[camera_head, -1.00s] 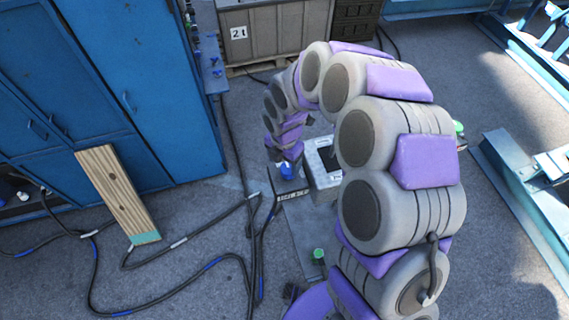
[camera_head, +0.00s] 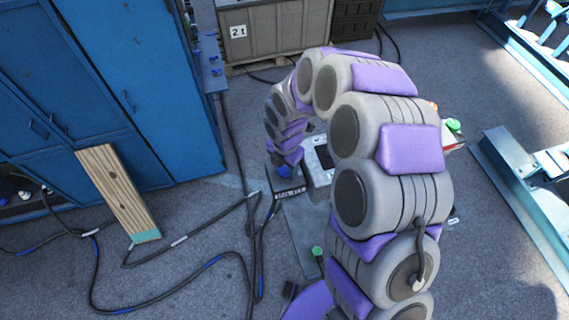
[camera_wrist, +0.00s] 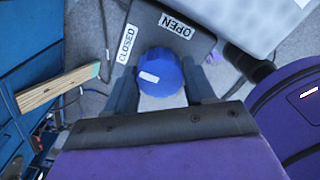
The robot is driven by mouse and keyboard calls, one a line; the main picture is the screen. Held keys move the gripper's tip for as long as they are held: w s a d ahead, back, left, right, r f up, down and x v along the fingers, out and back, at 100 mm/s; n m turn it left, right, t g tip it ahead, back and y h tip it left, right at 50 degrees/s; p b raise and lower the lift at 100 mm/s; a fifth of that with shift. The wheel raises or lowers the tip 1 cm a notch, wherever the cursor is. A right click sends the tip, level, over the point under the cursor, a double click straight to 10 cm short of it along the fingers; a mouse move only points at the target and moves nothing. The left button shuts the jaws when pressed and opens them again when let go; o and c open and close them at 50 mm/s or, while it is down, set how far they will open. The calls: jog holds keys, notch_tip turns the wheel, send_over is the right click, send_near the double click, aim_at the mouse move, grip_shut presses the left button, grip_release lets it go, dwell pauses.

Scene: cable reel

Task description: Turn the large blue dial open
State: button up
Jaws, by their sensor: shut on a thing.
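The large blue dial (camera_wrist: 160,70) sits on a dark panel in the wrist view, with a white mark on its face. My gripper (camera_wrist: 162,88) is shut on it, with one grey finger on each side. A CLOSED label (camera_wrist: 127,43) lies to the upper left of the dial and an OPEN label (camera_wrist: 177,25) above it. The dial's white mark is at its left side, below the CLOSED label. In the head view the dial (camera_head: 284,171) shows only as a small blue patch under my purple wrist.
A light grey box (camera_head: 319,160) stands close beside the dial. A green button (camera_head: 318,251) is near my base. Black cables (camera_head: 256,235) lie on the floor left of the panel. A wooden plank (camera_head: 117,190) leans at the blue cabinets (camera_head: 160,80).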

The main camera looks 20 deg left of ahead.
jog(key=shift+d+r, duration=0.1)
jog(key=shift+c, duration=1.9)
